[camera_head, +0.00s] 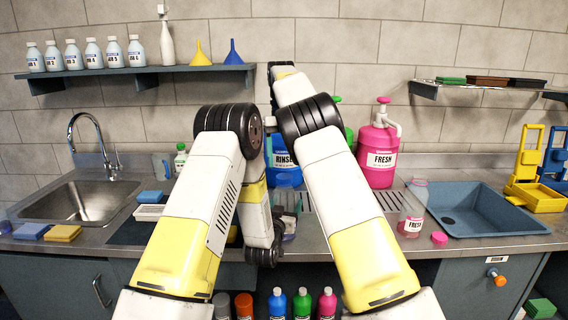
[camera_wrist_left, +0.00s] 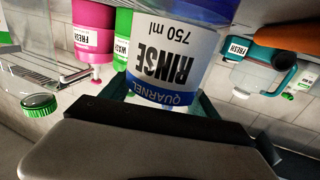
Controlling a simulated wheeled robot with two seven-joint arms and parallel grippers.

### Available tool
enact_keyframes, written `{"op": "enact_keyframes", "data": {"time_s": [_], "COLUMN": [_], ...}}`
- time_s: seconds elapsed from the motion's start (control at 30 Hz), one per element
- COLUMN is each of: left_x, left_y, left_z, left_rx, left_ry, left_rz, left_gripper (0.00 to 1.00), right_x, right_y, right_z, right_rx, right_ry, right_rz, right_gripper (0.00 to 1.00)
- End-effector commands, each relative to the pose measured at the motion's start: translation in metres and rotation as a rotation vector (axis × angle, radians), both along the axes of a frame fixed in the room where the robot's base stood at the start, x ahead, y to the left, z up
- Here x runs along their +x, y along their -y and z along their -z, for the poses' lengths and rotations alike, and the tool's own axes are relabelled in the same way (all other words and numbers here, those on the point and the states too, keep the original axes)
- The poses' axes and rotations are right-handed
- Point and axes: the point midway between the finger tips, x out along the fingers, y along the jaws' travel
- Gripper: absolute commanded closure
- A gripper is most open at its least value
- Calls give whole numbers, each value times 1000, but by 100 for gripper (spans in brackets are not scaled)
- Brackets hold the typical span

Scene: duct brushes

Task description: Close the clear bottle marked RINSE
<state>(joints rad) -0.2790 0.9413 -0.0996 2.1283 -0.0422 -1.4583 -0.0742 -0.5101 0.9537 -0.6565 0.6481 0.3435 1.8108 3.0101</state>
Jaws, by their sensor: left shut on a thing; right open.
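The clear bottle marked RINSE (camera_wrist_left: 168,58) fills the middle of the left wrist view, its label upside down there. My left gripper (camera_wrist_left: 165,112) is shut around it. In the head view a small clear bottle (camera_head: 289,227) shows beside my left wrist, partly hidden. The bottle's mouth is not visible, and I see no cap that is clearly its own. My right gripper (camera_head: 271,108) is open, high behind the crossing arms near the wall, well away from the held bottle, and mostly hidden by my arm.
A blue RINSE dispenser (camera_head: 284,175) and a pink FRESH dispenser (camera_head: 378,150) stand at the back. A clear FRESH bottle (camera_head: 411,215) and pink cap (camera_head: 439,238) are right, by a blue basin (camera_head: 485,210). A sink (camera_head: 80,200) is left.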

Motion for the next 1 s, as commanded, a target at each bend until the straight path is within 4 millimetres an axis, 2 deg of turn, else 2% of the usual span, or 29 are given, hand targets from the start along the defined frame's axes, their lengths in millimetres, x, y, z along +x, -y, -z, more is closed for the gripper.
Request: {"op": "enact_keyframes", "data": {"time_s": [0.23,0.37,0.57,1.0], "left_x": [0,0,0,0], "left_y": [0,0,0,0], "left_z": [0,0,0,0], "left_rx": [0,0,0,0], "left_ry": [0,0,1,1], "left_rz": [-1,-1,-1,0], "left_gripper": [100,100,100,100], "right_x": [0,0,0,0], "right_y": [0,1,4,8], "right_z": [0,0,-1,-5], "right_rx": [3,22,82,214], "right_ry": [-1,-4,-7,-11], "right_rz": [-16,-122,-499,-1497], "right_gripper": [36,36,36,36]}}
